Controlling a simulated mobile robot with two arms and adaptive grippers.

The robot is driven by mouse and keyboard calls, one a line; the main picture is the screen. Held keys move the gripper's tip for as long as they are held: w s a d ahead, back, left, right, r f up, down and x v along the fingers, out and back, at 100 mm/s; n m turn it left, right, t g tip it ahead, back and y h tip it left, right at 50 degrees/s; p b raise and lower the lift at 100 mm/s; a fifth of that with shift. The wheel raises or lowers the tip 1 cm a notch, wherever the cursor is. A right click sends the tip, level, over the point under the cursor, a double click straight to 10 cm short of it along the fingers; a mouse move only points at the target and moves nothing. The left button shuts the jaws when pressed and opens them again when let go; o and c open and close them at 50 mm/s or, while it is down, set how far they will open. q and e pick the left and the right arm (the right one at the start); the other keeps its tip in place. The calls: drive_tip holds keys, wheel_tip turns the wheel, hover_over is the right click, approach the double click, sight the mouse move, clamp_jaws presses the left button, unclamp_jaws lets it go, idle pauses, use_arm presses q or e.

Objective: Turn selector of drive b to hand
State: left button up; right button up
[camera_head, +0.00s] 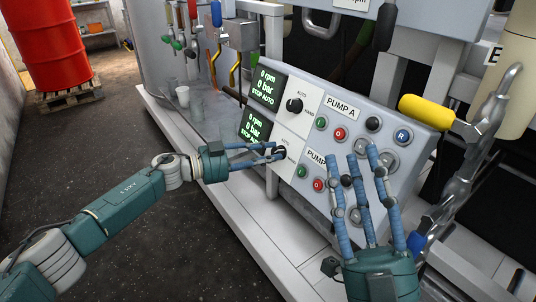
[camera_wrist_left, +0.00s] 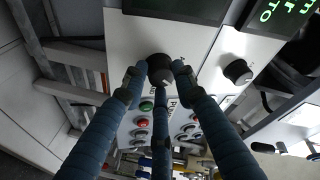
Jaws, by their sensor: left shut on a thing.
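The sloping grey control panel (camera_head: 372,105) carries two rows. The upper row, labelled PUMP A, has a black selector knob (camera_head: 295,105) with AUTO and HAND marks; this knob also shows in the left wrist view (camera_wrist_left: 238,72). The lower row's label is partly covered. My left gripper (camera_head: 277,152) is shut on the lower black selector knob (camera_wrist_left: 160,68), its blue fingers around it; in the head view the fingers largely hide the knob. The lower display (camera_head: 254,126) reads 0 rpm, 0 bar, STOP AUTO. My right gripper (camera_head: 364,158) is open and empty in front of the panel's right part.
Green button (camera_head: 302,171) and red button (camera_head: 318,184) sit right of the lower selector. A yellow-ended lever (camera_head: 427,111) sticks out at the panel's right. Cups (camera_head: 183,96) stand on the ledge behind. A red drum (camera_head: 50,45) stands on a pallet at far left. The left floor is clear.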

use_arm(q)
drive_tip(key=m+g, duration=0.1)
drive_tip(key=m, duration=0.1)
drive_tip(key=r+m, duration=0.1)
drive_tip(key=m, duration=0.2)
drive_tip(key=shift+w+g, duration=0.15)
drive_tip(key=shift+g, duration=0.25)
drive_tip(key=m+y, duration=0.1)
drive_tip(key=m, duration=0.2)
drive_tip(key=shift+d+g, duration=0.1)
drive_tip(key=shift+g, duration=0.3)
drive_tip(key=shift+m+y, duration=0.4)
drive_tip(key=shift+m, duration=0.6)
drive_tip(key=shift+o, duration=0.2)
drive_tip(key=shift+d+m+y+p, duration=0.1)
drive_tip(key=shift+m+y+p, duration=0.2)
drive_tip(key=shift+m, duration=0.5)
use_arm(e)
drive_tip(key=shift+w+a+f+g, duration=0.1)
drive_tip(key=shift+w+f+g, duration=0.35)
drive_tip(key=shift+f, duration=0.25)
drive_tip(key=shift+w+a+f+g, duration=0.1)
drive_tip(key=shift+w+f+g, duration=0.25)
drive_tip(key=shift+w+f, duration=0.25)
use_arm(q)
drive_tip(key=shift+c, duration=0.2)
use_arm(e)
drive_tip(key=shift+f, duration=0.1)
use_arm(q)
drive_tip(key=shift+f, duration=0.1)
